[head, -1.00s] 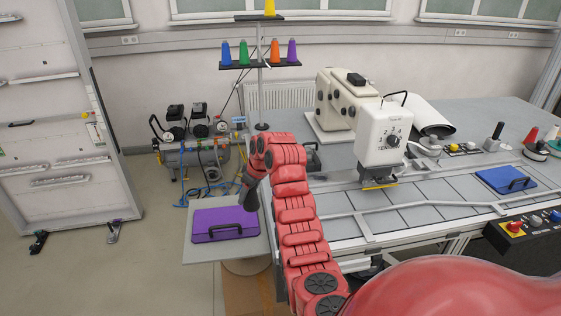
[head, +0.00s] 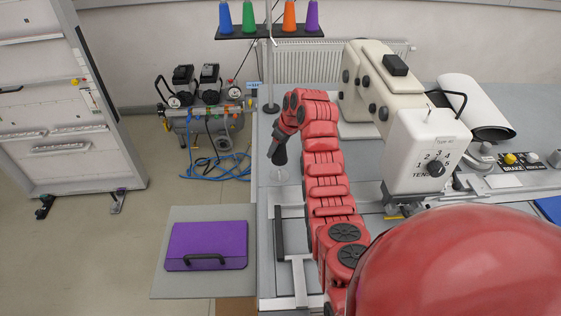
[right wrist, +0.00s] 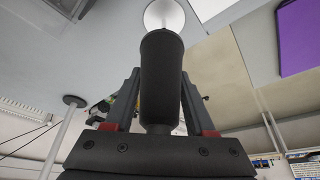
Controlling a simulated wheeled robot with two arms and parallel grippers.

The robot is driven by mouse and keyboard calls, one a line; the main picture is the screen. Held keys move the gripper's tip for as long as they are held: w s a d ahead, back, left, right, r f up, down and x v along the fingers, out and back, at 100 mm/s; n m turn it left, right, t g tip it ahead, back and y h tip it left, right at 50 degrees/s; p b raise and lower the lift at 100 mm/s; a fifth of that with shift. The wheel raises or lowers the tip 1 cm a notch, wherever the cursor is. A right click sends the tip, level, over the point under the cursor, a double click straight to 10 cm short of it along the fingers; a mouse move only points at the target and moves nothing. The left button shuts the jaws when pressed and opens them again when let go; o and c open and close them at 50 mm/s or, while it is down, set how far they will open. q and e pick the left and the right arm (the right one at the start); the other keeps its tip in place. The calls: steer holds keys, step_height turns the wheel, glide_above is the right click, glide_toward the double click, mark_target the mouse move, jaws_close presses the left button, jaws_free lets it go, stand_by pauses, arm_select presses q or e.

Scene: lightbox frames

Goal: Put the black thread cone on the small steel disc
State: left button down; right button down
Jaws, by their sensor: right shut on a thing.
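The black thread cone (head: 279,154) hangs below my right gripper (head: 284,134) in the head view, over the left end of the grey table. In the right wrist view the cone (right wrist: 161,82) stands between the two fingers of the right gripper (right wrist: 160,100), which is shut on it. A pale round disc (right wrist: 164,13), which looks like the small steel disc, lies beyond the cone's far end and is partly covered by it. In the head view a faint round shape (head: 279,174) shows just under the cone. My left gripper is not in view.
The thread stand (head: 271,75) with several coloured cones rises behind my right arm. The cream sewing machine (head: 425,145) stands to the right. A purple case (head: 207,245) lies on a lower grey panel at the left. The compressor (head: 205,120) is on the floor.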

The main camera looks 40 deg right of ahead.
step_height(320, 180, down, 7)
steer(key=p, duration=0.3)
steer(key=shift+s+r, duration=0.1)
steer(key=shift+f, duration=0.2)
steer(key=shift+a+f, duration=0.1)
steer(key=shift+c, duration=1.2)
jaws_free()
steer(key=shift+r, duration=0.2)
